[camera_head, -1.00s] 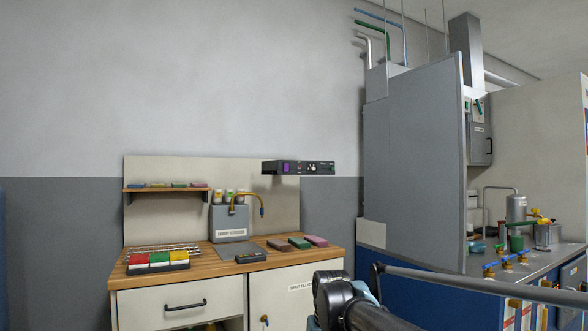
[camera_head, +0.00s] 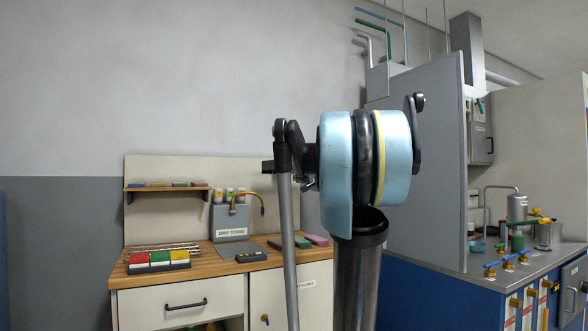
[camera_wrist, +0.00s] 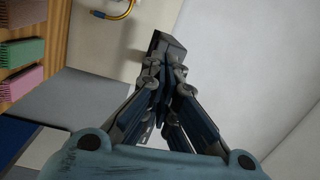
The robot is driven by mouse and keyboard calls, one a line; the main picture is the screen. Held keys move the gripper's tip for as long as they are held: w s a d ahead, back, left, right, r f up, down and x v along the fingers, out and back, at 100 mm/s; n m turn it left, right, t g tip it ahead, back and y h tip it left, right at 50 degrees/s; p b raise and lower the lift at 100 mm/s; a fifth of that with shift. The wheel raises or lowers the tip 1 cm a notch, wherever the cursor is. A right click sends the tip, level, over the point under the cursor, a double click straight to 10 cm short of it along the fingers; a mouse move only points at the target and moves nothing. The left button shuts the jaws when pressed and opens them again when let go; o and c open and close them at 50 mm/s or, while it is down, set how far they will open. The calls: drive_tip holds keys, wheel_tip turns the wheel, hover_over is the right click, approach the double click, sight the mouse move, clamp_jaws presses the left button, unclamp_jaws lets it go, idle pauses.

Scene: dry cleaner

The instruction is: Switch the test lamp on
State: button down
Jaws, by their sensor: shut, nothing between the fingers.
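A slim black box with a purple switch and small controls showed at the right of the backboard in the earlier head view; whether it is the test lamp's unit I cannot tell. Now only the left end of this black box (camera_head: 267,167) shows, as my arm hides the rest. My gripper (camera_wrist: 166,75) is shut and empty in the wrist view. A dark block (camera_wrist: 165,45) lies right at its fingertips, probably the same box; whether they touch is unclear. The gripper is mostly hidden behind my wrist in the head view. No lit lamp is visible.
A wooden-topped bench (camera_head: 205,265) carries a red, green and yellow block set (camera_head: 158,260), a labelled grey stand (camera_head: 231,222) and coloured pads (camera_head: 316,240). A brass gooseneck (camera_head: 262,205) rises beside the stand. A grey partition (camera_head: 437,190) and a blue counter stand to the right.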

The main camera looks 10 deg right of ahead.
sight(287, 167)
drive_tip(key=w+d+r+m+t+h, duration=0.1)
drive_tip(key=w+d+r+m, duration=0.1)
drive_tip(key=w+d+r, duration=0.1)
drive_tip(key=shift+d+r+m+t+h, duration=0.3)
drive_tip(key=shift+d+r, duration=0.15)
drive_tip(key=shift+d, duration=0.25)
drive_tip(key=shift+w, duration=0.1)
drive_tip(key=x, duration=1.3)
drive_tip(key=shift+w+a+r, duration=0.1)
drive_tip(key=shift+w+a, duration=0.05)
drive_tip(key=shift+w, duration=0.2)
